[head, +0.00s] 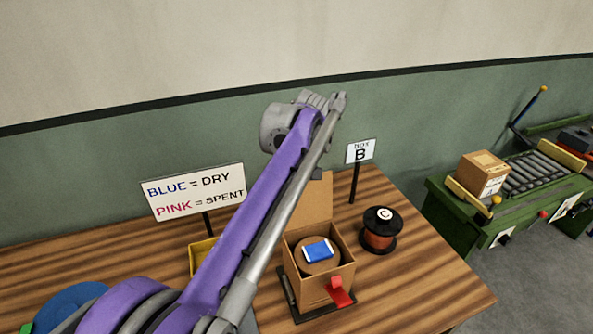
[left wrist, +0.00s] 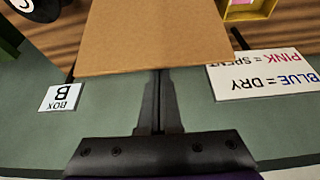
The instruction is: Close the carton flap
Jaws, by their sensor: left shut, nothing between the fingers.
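The brown carton (head: 305,284) stands open on the wooden table, on a dark base plate. Its flap (head: 317,200) stands upright at the back edge; it also fills the top middle of the left wrist view (left wrist: 165,35). A round brown item with a blue-and-white packet (head: 318,251) lies inside the carton. A red tab (head: 339,291) sticks out at its front. My left gripper (left wrist: 158,75) is shut and empty, its tips at the flap's free edge; I cannot tell if they touch. My right gripper is not in view.
A black-ended spool marked C (head: 380,229) stands right of the carton, by the Box B sign (head: 360,151). A blue/pink sign (head: 195,192) and a yellow bin (head: 203,256) are to the left. A green roller conveyor (head: 470,210) with a box (head: 482,174) stands far right.

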